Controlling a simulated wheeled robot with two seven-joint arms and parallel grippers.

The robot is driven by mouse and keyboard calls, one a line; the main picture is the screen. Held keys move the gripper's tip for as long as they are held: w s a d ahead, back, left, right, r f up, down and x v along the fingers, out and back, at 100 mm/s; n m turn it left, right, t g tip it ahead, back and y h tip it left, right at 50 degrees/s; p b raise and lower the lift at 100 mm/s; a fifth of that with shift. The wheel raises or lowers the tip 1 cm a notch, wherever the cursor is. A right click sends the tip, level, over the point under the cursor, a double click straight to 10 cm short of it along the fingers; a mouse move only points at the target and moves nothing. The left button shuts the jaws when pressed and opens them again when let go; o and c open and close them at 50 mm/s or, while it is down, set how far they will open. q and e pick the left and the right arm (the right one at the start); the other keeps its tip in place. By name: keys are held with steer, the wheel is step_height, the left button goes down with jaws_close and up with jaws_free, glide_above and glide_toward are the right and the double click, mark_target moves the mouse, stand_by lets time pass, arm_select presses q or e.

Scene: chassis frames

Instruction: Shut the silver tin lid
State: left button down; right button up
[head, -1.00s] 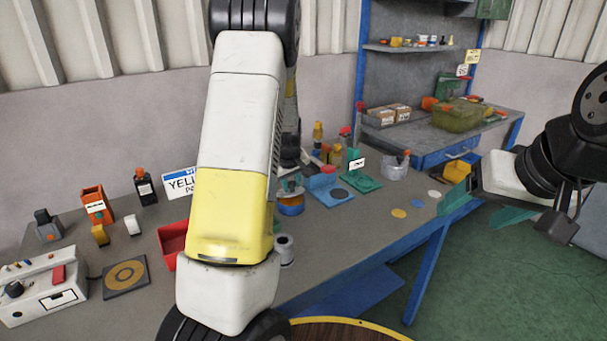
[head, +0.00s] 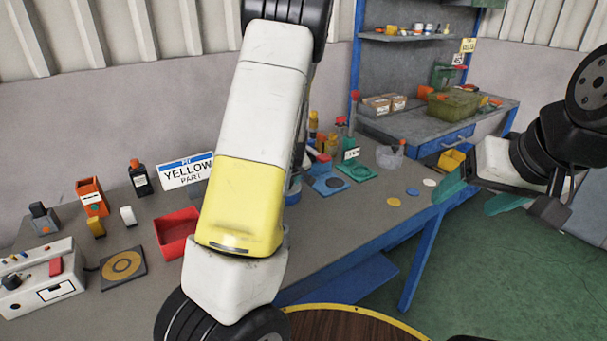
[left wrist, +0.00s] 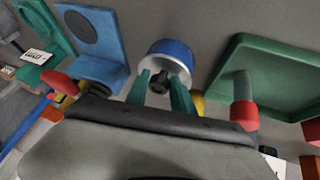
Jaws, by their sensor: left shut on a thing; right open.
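In the left wrist view, a round blue-and-silver piece (left wrist: 172,56) with a black knob (left wrist: 159,83) faces the camera. It looks like a tin or its lid; I cannot tell which. My left gripper (left wrist: 160,86) has its green fingers closed on the black knob. In the head view my left arm hides this gripper and most of what it holds; a bit of blue (head: 293,190) shows at the arm's right edge. My right gripper (head: 479,194) is open and empty, its teal fingers apart, away to the right of the bench. No separate silver tin is clearly visible.
A blue plate with a dark disc (head: 331,187), a green plate (head: 359,172) and a clear jar (head: 390,157) stand right of my arm. A red bin (head: 176,236) lies to its left. In the left wrist view a green tray (left wrist: 268,82) is close by on the right.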

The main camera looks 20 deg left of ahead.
arm_select(q)
steer(key=shift+s+d+f, duration=0.25)
steer(key=shift+s+f, duration=0.1)
steer(key=shift+f, duration=0.1)
steer(key=c, duration=1.1)
jaws_free()
steer(key=shift+c, duration=0.2)
steer(key=shift+a, duration=0.1)
steer(key=w+v, duration=0.1)
steer(key=v, duration=0.7)
steer(key=shift+r, duration=0.4)
